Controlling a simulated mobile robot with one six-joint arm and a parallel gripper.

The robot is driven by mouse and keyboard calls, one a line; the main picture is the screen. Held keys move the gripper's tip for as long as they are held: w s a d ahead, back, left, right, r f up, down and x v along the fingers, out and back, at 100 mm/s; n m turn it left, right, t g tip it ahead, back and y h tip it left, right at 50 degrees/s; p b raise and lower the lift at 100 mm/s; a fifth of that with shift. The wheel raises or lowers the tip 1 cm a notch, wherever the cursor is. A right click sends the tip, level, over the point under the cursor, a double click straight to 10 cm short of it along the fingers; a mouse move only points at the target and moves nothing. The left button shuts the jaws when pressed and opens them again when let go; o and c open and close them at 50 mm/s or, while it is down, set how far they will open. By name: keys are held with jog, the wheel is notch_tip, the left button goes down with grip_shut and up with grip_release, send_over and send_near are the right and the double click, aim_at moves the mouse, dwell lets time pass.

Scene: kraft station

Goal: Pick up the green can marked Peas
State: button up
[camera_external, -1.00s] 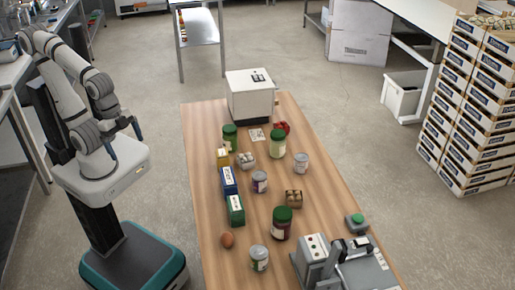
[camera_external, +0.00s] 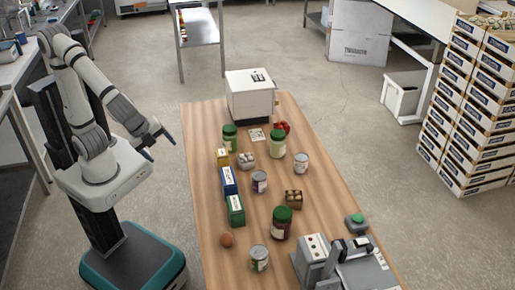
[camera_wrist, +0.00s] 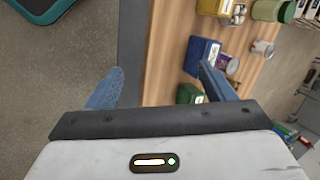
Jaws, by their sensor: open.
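Several small cans stand on the wooden table. The near can (camera_external: 260,258) has a grey top and what looks like a partly green label. Another can (camera_external: 260,182) has a purplish label, and a pale can (camera_external: 301,163) stands farther right. I cannot read "Peas" on any of them. My gripper (camera_external: 159,147) is open and empty, off the table's left side in the external view. In the wrist view its two fingers (camera_wrist: 160,85) are spread apart over the table's edge, with nothing between them. The near can is not clearly visible there.
A blue box (camera_external: 229,181), a green box (camera_external: 236,210) and a yellow box (camera_external: 222,157) line the table's left side. A green-lidded jar (camera_external: 281,223), an egg (camera_external: 227,240) and a grey machine (camera_external: 335,265) are nearby. A white box (camera_external: 250,95) stands at the back.

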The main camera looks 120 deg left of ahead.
jog(key=w+a+f+m+y+b, duration=0.1)
jog(key=w+m+y, duration=0.15)
jog(key=w, duration=0.35)
jog(key=w+a+f+m+y+b, duration=0.1)
jog(key=w+f+m, duration=0.15)
jog(key=w, duration=0.35)
jog(key=m+t+y+b, duration=0.3)
jog(key=m+t+b, duration=0.2)
jog(key=m+t, duration=0.95)
send_near(265, 250)
jog(key=m, duration=0.1)
jog(key=w+m+g, duration=0.1)
jog(key=w+r+m+g, duration=0.1)
jog(key=shift+w+a+g, duration=0.25)
jog(key=shift+w+a, duration=0.1)
jog(key=shift+w, duration=0.15)
jog(key=p+x, duration=0.2)
jog(key=x, duration=0.5)
jog(key=shift+a, duration=0.2)
jog(key=shift+c, duration=0.3)
jog(key=c, duration=1.1)
